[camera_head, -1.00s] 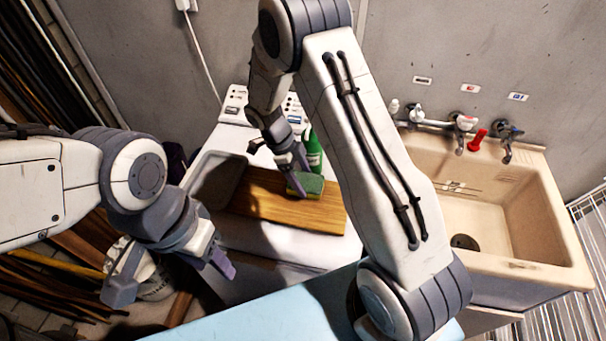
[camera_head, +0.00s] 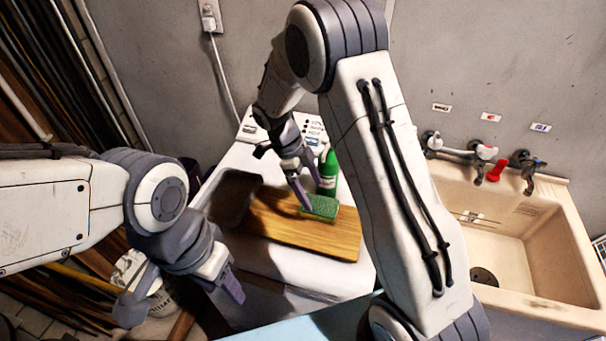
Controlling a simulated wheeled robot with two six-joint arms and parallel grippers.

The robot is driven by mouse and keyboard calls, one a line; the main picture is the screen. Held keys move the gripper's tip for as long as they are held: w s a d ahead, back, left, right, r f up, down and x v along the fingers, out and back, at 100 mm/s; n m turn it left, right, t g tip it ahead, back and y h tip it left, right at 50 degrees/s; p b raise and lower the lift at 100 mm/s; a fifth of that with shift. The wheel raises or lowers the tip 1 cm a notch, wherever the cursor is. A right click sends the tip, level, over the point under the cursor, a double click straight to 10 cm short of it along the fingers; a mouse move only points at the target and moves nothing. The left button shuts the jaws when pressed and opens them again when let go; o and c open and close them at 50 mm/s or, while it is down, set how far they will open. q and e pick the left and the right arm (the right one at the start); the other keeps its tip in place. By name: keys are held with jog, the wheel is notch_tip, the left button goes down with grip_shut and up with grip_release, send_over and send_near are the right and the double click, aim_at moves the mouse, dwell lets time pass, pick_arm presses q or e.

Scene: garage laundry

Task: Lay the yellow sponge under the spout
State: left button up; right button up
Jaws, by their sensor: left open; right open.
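The sponge (camera_head: 320,208), with a green top and a thin yellow edge, lies flat on a wooden board (camera_head: 285,230) over the white washing unit. My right gripper (camera_head: 308,182) is open just above and left of the sponge, its fingers pointing down; I cannot tell whether a finger touches it. My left gripper (camera_head: 184,300) is open and empty at lower left, away from the sponge. Taps stand at the back of the beige sink (camera_head: 450,190) on the right. One has a red part (camera_head: 495,171); a dark tap with a downward spout (camera_head: 530,182) is beside it.
A green bottle (camera_head: 328,172) stands right behind the sponge. A grey basin (camera_head: 235,203) is left of the board. A light blue surface (camera_head: 300,328) is in front. The sink bowl looks empty, with a drain (camera_head: 484,276).

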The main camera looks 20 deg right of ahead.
jog(key=b+v, duration=0.1)
jog(key=v, duration=0.6)
jog(key=s+a+r+n+t+y, duration=0.1)
jog(key=s+a+r+n, duration=0.2)
jog(key=s+a+n, duration=0.4)
jog(key=s+a+n+y, duration=0.1)
jog(key=s+n+y, duration=0.1)
jog(key=s+n, duration=0.7)
jog(key=s+a+r+n+t+y, duration=0.1)
jog(key=s+a+n, duration=0.1)
jog(key=s+n, duration=0.8)
jog(key=n, duration=0.6)
jog(key=shift+s+r+t+y, duration=0.15)
jog(key=shift+r+t+y, duration=0.15)
jog(key=shift+y, duration=0.1)
jog(key=shift+f, duration=0.1)
